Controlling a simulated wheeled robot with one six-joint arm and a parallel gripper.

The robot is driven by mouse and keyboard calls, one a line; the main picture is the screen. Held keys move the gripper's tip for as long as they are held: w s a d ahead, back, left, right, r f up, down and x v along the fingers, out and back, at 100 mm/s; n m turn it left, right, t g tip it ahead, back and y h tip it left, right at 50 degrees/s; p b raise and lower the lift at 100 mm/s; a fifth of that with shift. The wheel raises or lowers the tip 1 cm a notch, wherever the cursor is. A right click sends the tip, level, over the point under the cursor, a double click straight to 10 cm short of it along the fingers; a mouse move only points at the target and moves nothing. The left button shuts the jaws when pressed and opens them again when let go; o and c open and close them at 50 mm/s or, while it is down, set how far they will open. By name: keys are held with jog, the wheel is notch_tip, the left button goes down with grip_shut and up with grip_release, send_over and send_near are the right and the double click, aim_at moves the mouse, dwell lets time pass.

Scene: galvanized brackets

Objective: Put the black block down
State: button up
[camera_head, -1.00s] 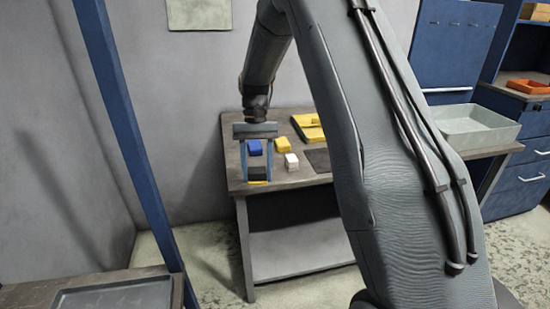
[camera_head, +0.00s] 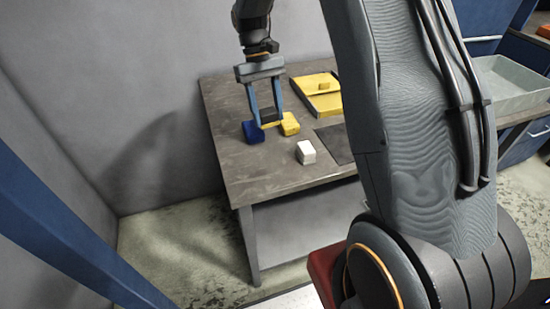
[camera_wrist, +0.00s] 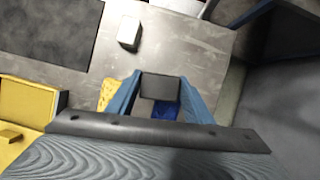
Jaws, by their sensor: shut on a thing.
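My gripper (camera_head: 267,118) is shut on the black block (camera_head: 267,114), which sits between its two blue fingers. A thin yellow strip shows along the block's lower edge. In the head view the held block is in front of the gap between the blue block (camera_head: 253,132) and the yellow block (camera_head: 290,124). In the wrist view the black block (camera_wrist: 160,88) hides part of the blue block (camera_wrist: 165,111), and the yellow block (camera_wrist: 106,93) shows beside one finger. The block appears to hang above the table (camera_head: 240,172); its height is hard to judge.
A white block (camera_head: 306,153) stands to the right, beside a dark mat (camera_head: 337,142). A yellow tray (camera_head: 316,100) with a small yellow piece lies farther back. A grey bin (camera_head: 508,85) is at far right. The table's front left is bare.

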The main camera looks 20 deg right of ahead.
jog(key=s+r+n+t+h+p, duration=0.2)
jog(key=s+n+t+h, duration=0.25)
jog(key=s+n, duration=0.8)
jog(key=shift+w+a+f+n+y+p, duration=0.2)
jog(key=shift+w+f+n, duration=0.45)
jog(key=shift+f, duration=1.05)
jog(key=shift+w+d+f+n+h+p, duration=0.1)
jog(key=shift+w+f+n+p, duration=0.45)
jog(key=shift+f, duration=1.15)
jog(key=shift+w+a+f+n+y+p, duration=0.15)
jog(key=shift+w+f+n, duration=0.5)
jog(key=shift+f, duration=1.05)
jog(key=shift+s+d+f, duration=0.1)
jog(key=shift+s+f, duration=0.05)
jog(key=shift+s, duration=0.1)
jog(key=o, duration=0.9)
jog(key=shift+o, duration=0.2)
